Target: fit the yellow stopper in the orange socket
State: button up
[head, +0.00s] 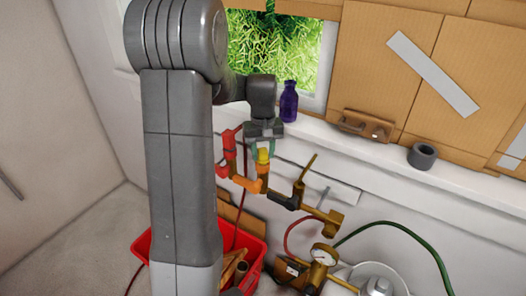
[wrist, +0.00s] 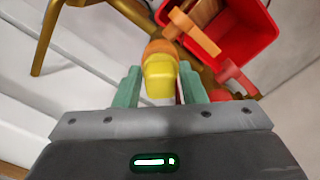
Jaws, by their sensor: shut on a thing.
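My gripper (head: 263,147) reaches down in front of the window sill, with its teal fingers shut on the yellow stopper (head: 263,156). In the wrist view the stopper (wrist: 159,76) sits between the fingers, its far end pointing away from me. The orange socket (head: 263,168) is directly below the stopper on the brass pipework. In the wrist view the socket (wrist: 159,47) shows just past the stopper's far end, lined up with it or nearly so. The two look touching or very close; I cannot tell whether the stopper is inside the socket. The stopper hides part of the socket.
A red valve (head: 229,150) and an orange handle (head: 246,185) stand close left of the socket. Brass pipes with a gauge (head: 324,255) run to the right. A red crate (head: 143,244) is below. A purple bottle (head: 289,101) stands on the sill.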

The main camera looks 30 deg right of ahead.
aim_at(263, 150)
jog(key=shift+f+b, duration=0.4)
jog(key=shift+f, duration=0.2)
jog(key=o, duration=0.7)
jog(key=shift+r+p, duration=2.15)
jog(key=shift+r, duration=0.7)
jog(key=shift+r+p, duration=0.45)
jog(key=shift+r, duration=2.2)
notch_tip(263, 150, down, 9)
jog(key=b, duration=0.3)
jog(key=shift+r, duration=0.15)
jog(key=shift+r, duration=0.1)
